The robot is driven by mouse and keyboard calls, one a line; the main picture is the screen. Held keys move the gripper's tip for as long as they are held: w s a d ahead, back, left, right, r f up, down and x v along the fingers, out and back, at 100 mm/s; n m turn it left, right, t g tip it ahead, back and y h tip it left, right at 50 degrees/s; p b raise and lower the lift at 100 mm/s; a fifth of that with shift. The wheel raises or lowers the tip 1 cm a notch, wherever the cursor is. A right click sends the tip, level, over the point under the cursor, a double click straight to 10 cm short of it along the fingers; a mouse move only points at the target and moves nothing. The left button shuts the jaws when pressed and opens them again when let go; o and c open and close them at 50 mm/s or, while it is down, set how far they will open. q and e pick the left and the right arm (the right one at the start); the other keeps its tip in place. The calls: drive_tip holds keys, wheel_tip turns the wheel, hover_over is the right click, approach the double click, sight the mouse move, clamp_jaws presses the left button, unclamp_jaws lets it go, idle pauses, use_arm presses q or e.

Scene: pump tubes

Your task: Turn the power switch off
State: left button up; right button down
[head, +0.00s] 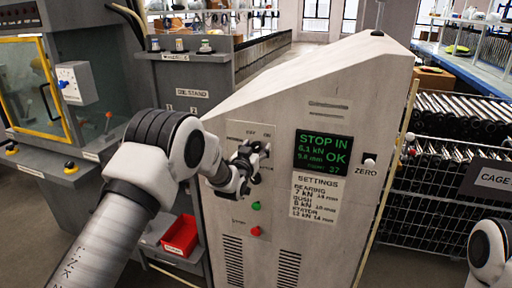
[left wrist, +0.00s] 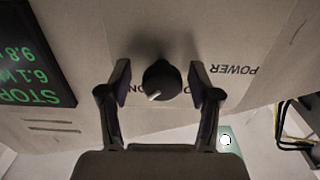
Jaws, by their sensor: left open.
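The power switch (left wrist: 162,80) is a round black knob with a white pointer mark on a light panel, seen upside down in the left wrist view. Its pointer leans toward the "ON" lettering at the left; the lettering on the other side is partly hidden by a finger. My left gripper (left wrist: 162,88) is open, with one finger on each side of the knob and visible gaps between. In the head view my left gripper (head: 252,158) is at the cabinet's front panel and hides the switch. Of my right arm only a part shows at the lower right.
The grey cabinet (head: 330,85) carries a green-lit display (head: 323,152), a settings label (head: 316,197), a green button (head: 256,205) and a red button (head: 256,231). A red bin (head: 180,236) is at its left. A cage of dark tubes (head: 430,195) stands at the right.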

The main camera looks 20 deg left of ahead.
use_arm(q)
drive_tip(key=shift+a+f, duration=0.1)
drive_tip(key=shift+a, duration=0.05)
drive_tip(key=shift+c, duration=1)
drive_tip(key=c, duration=0.9)
drive_tip(key=shift+c, duration=0.2)
drive_tip(key=n+b, duration=0.2)
drive_tip(key=n, duration=0.1)
drive_tip(key=shift+n+b, duration=0.35)
drive_tip(key=shift+n, duration=0.05)
drive_tip(key=n+b, duration=0.2)
drive_tip(key=n, duration=0.2)
drive_tip(key=shift+n, duration=0.3)
drive_tip(key=n+b, duration=0.1)
drive_tip(key=n, duration=0.3)
drive_tip(key=shift+n+b, duration=0.3)
drive_tip(key=n, duration=0.2)
drive_tip(key=n+b, duration=0.1)
drive_tip(key=n, duration=0.1)
drive_tip(key=shift+r+n, duration=0.2)
drive_tip(key=shift+n, duration=0.2)
